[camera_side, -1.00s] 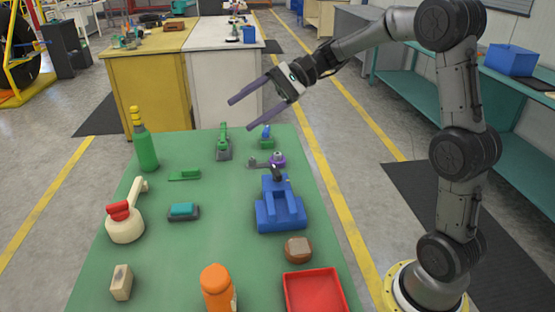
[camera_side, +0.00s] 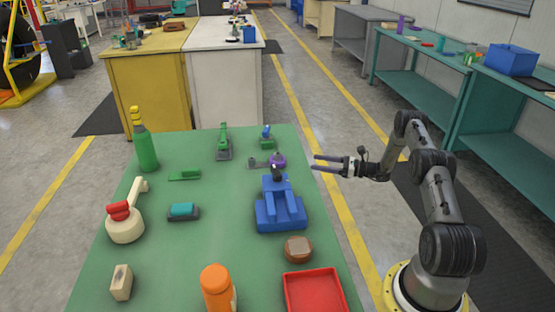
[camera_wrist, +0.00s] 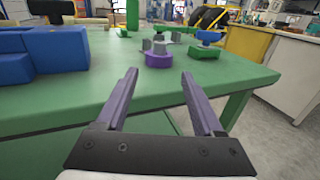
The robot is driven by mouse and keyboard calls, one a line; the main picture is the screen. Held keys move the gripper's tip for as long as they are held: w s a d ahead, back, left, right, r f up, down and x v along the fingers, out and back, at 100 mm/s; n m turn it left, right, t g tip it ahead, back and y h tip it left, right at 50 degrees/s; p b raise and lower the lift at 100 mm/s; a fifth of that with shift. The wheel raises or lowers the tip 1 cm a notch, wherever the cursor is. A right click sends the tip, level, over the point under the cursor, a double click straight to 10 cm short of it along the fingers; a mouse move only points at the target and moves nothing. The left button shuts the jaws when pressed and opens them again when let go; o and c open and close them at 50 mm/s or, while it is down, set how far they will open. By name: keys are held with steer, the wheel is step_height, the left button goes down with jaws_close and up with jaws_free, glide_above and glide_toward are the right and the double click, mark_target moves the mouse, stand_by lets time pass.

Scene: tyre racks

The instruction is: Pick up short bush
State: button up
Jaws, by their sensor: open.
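My gripper (camera_side: 315,163) is open and empty beside the right edge of the green table, its fingers pointing left over the table edge. In the wrist view its two purple fingers (camera_wrist: 160,75) point at the table's edge. A small round purple piece with a grey top (camera_side: 277,158) stands on the table left of the fingertips; it also shows just beyond them in the wrist view (camera_wrist: 159,60). I cannot tell for sure which thing is the short bush. A small flat grey piece (camera_side: 257,163) lies left of the purple piece.
A blue fixture (camera_side: 280,212) stands nearer the camera, left in the wrist view (camera_wrist: 58,50). A green-and-blue piece (camera_side: 267,140) stands behind the purple one. A brown round block (camera_side: 298,249) and red tray (camera_side: 314,292) lie in front. The right table edge is close.

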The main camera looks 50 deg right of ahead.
glide_toward(284, 160)
steer(key=w, duration=0.1)
steer(key=w+a+r, duration=0.1)
steer(key=w, duration=0.2)
steer(key=shift+w+a+r, duration=0.2)
steer(key=shift+a, duration=0.15)
steer(key=shift+r+x, duration=0.2)
steer(key=shift+x, duration=1.15)
steer(key=shift+r+x, duration=0.2)
steer(key=shift+x, duration=1.15)
jaws_close()
